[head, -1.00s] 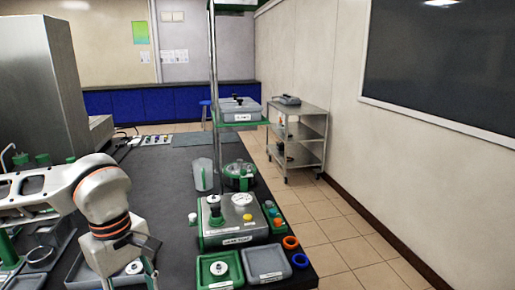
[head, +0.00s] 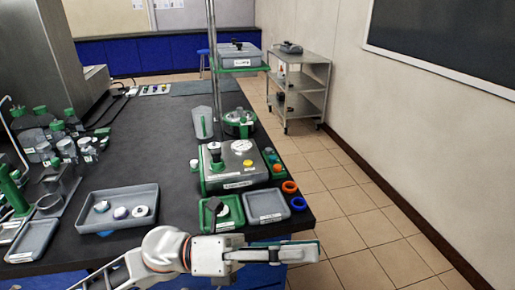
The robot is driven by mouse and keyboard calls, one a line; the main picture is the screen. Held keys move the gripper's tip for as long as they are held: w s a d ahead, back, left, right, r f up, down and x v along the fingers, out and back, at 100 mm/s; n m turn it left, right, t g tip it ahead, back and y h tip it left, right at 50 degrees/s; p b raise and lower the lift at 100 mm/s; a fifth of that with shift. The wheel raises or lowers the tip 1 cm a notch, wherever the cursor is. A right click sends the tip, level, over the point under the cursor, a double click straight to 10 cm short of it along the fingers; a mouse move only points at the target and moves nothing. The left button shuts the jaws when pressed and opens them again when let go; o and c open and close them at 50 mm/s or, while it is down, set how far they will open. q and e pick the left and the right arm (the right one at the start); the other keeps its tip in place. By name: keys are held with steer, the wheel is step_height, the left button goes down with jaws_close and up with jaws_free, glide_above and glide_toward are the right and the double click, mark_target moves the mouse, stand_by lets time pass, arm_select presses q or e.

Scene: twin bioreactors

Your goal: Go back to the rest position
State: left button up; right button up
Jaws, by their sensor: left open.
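My left gripper (head: 300,252) reaches in from the bottom left and points right, in front of the bench's near edge. It is open, seen side-on, with nothing visible in it. It is apart from the grey steel device (head: 236,182) with a round gauge on the bench. My right gripper is not in view.
The dark bench (head: 165,130) holds a grey tray (head: 90,214) with small round parts, a green tray (head: 232,223), a grey tray (head: 268,219), an orange ring (head: 289,187) and a blue ring (head: 298,204). Several green-capped bottles stand left. Tiled floor (head: 375,235) at right is clear.

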arm_select(q)
steer(key=w+a+f+n+t+y, duration=0.4)
steer(key=w+a+f+n+t, duration=0.25)
steer(key=n+t, duration=0.55)
steer(key=w+a+f+n+t+y, duration=0.4)
steer(key=w+a+f+n+t, duration=0.3)
steer(key=n, duration=0.9)
steer(key=s+a+f+n+g+y, duration=0.2)
steer(key=s+a+f+n+y, duration=0.1)
steer(key=f, duration=0.6)
steer(key=s+a+f+n+g+y, duration=0.1)
steer(key=s+a+f+n+y, duration=0.2)
steer(key=s+a+f+n, duration=0.3)
steer(key=s+a+f+n+g+y, duration=0.2)
steer(key=s+a+f+n+y, duration=0.2)
steer(key=f, duration=1)
steer(key=s+n, duration=0.1)
steer(key=s, duration=0.1)
steer(key=shift+s+a+f+g, duration=0.2)
steer(key=shift+s+a+g, duration=0.05)
steer(key=shift+s+g, duration=0.1)
steer(key=c, duration=0.4)
steer(key=shift+s+a, duration=0.1)
steer(key=shift+a, duration=0.05)
